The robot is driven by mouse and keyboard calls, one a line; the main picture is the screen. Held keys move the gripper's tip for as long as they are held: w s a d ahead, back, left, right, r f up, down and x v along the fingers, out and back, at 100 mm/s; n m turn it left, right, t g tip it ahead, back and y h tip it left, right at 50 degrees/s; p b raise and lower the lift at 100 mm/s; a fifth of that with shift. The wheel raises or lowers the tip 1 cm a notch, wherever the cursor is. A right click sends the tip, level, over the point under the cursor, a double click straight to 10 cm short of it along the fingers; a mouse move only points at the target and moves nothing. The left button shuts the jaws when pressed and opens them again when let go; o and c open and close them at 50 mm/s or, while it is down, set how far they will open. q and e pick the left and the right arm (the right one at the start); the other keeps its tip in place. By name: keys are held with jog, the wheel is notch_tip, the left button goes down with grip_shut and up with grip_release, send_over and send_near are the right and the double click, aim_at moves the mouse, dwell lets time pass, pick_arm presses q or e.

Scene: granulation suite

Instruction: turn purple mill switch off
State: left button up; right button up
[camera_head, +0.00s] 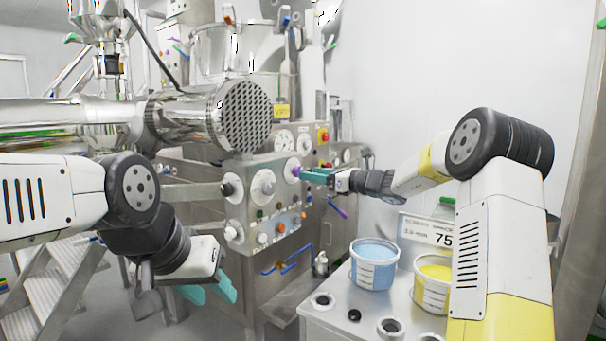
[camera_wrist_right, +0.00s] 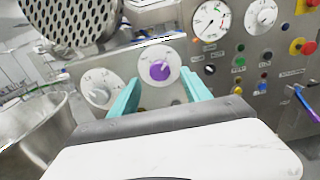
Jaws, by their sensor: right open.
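The purple mill switch (camera_head: 295,171) is a round knob on a white dial on the steel control panel. It shows larger in the right wrist view (camera_wrist_right: 160,70), its pointer tilted. My right gripper (camera_head: 304,173) is in front of the switch, its teal fingers reaching toward the panel. In the right wrist view the open fingers (camera_wrist_right: 160,78) appear on either side of the knob. I cannot tell whether they touch it. My left gripper (camera_head: 208,292) hangs low at the left with its teal fingers apart and empty.
A white dial knob (camera_wrist_right: 97,91) sits left of the switch, and gauges (camera_wrist_right: 211,22) are above right. A perforated steel cylinder (camera_head: 244,117) juts out above the panel. A blue tub (camera_head: 373,276) and a yellow tub (camera_head: 431,295) stand on a steel table at the right.

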aim_at(296, 171)
jog(key=shift+x, duration=2.1)
grip_shut()
